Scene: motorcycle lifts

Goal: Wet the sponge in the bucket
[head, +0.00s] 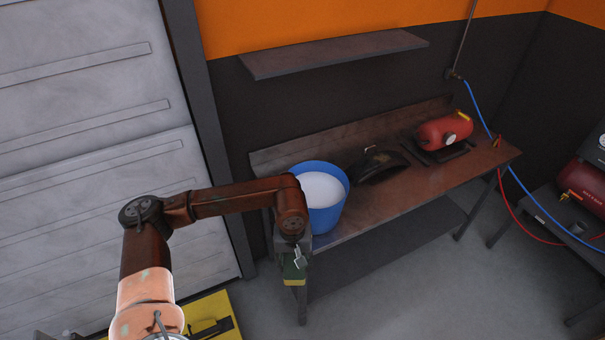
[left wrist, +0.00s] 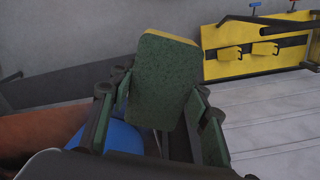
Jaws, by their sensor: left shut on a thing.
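A blue bucket (head: 328,216) stands upright at the left end of the workbench, with a pale white surface inside it. My left gripper (head: 297,258) points down just in front of the bucket and outside it, by the bench's left end. It is shut on a sponge (head: 294,281), dark green with a yellow layer. In the left wrist view the sponge (left wrist: 165,80) stands up between the two fingers. Part of the bucket (left wrist: 119,139) shows below it, mostly hidden by the gripper. My right gripper is not in view.
The workbench (head: 410,207) also holds a dark curved object (head: 379,164) and a red tank (head: 444,130). A shelf (head: 335,53) hangs above. A yellow lift (head: 208,318) is on the floor at lower left. Hoses hang at right.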

